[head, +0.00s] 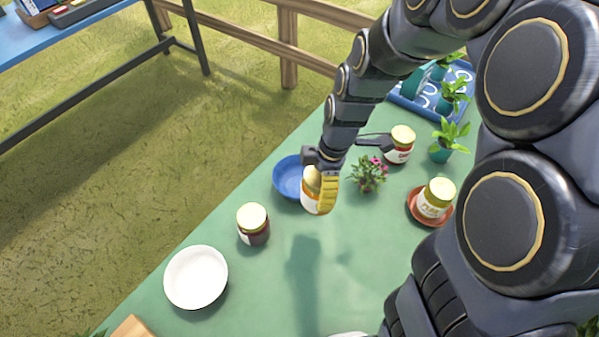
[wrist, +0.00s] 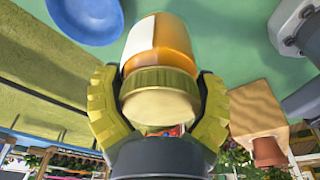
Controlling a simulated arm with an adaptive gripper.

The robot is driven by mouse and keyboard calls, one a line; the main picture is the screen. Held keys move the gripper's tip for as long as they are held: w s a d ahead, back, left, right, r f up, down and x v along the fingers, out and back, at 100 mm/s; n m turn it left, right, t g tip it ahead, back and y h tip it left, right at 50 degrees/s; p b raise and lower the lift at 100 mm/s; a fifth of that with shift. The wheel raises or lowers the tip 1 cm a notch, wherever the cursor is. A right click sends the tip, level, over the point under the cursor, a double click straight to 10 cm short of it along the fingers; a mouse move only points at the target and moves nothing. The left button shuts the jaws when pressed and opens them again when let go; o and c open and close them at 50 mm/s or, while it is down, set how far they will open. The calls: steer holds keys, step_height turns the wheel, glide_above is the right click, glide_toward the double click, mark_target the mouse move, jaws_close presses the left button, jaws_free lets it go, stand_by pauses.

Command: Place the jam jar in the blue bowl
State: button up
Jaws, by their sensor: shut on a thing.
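My gripper (head: 323,190) is shut on a jar (head: 309,194) with a gold lid, a white label and orange contents. In the wrist view the two yellow fingers of my gripper (wrist: 160,105) clasp the jar (wrist: 172,42) around its lid end, and the lid faces the camera. The jar is held above the table. The blue bowl (head: 285,178) is on the table, just left of and partly behind the held jar in the head view. The bowl's visible inside looks empty. In the wrist view the bowl (wrist: 85,15) is at the upper left, apart from the jar.
A dark jar (head: 254,226) and a white bowl (head: 196,278) stand to the left on the green table (head: 270,285). A pink-flowered plant (head: 368,173), a red-labelled jar (head: 400,146) and a jar (head: 436,196) on a red saucer (head: 413,207) are to the right. Potted plants stand at the back right.

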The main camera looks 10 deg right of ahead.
steer(key=shift+s+a, duration=0.4)
steer(key=shift+s, duration=0.05)
steer(key=shift+a, duration=0.15)
steer(key=w+f, duration=0.4)
steer(key=w, duration=0.5)
glide_above(297, 186)
step_height(297, 186, down, 6)
steer(key=shift+r, duration=0.1)
steer(key=shift+f, duration=1.6)
steer(key=shift+f, duration=0.1)
steer(key=o, duration=1)
steer(key=shift+o, duration=0.2)
